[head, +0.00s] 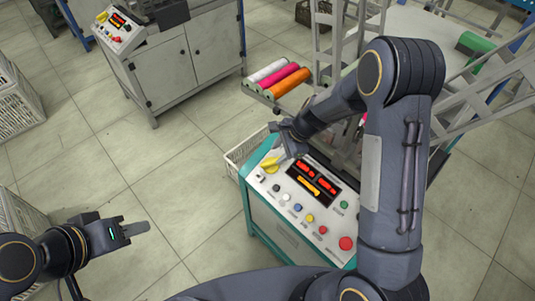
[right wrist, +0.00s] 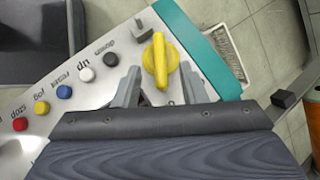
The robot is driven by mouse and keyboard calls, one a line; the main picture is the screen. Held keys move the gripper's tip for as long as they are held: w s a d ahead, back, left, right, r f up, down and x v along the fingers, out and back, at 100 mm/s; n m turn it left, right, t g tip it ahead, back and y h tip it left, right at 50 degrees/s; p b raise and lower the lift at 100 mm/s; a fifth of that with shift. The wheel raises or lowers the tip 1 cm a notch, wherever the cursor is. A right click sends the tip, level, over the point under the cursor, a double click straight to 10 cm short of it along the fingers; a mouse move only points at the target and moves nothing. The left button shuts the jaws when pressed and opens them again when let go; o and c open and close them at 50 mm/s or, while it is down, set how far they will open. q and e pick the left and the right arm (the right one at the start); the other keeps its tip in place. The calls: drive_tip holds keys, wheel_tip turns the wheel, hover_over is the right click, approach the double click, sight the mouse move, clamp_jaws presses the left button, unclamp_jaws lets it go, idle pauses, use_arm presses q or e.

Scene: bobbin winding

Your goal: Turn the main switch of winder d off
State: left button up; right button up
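The yellow main switch (head: 269,164) is a rotary knob at the far left corner of the near winder's sloped panel (head: 262,184). No winder letter is readable. In the right wrist view the knob (right wrist: 160,62) stands between the spread fingers of my right gripper (right wrist: 161,88), its long grip running nearly straight up and down. My right gripper (head: 284,147) is open, just at the knob; a gap shows beside the fingers, and contact cannot be told. My left gripper (head: 137,229) is empty over the floor at lower left, seen edge-on, so its opening is unclear.
The panel also has red displays (head: 303,184), several coloured buttons and a red stop button (head: 345,243). Pink, orange and white spools (head: 287,80) lie behind. Another winder (head: 119,26) stands at back left. A white crate (head: 242,153) sits beside the near winder. The floor between is clear.

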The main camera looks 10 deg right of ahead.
sight(270, 161)
drive_tip(key=x, duration=0.7)
drive_tip(key=shift+a+f+b, duration=0.2)
drive_tip(key=shift+f+b, duration=0.1)
drive_tip(key=shift+f, duration=0.05)
drive_tip(key=shift+c, duration=0.2)
clamp_jaws()
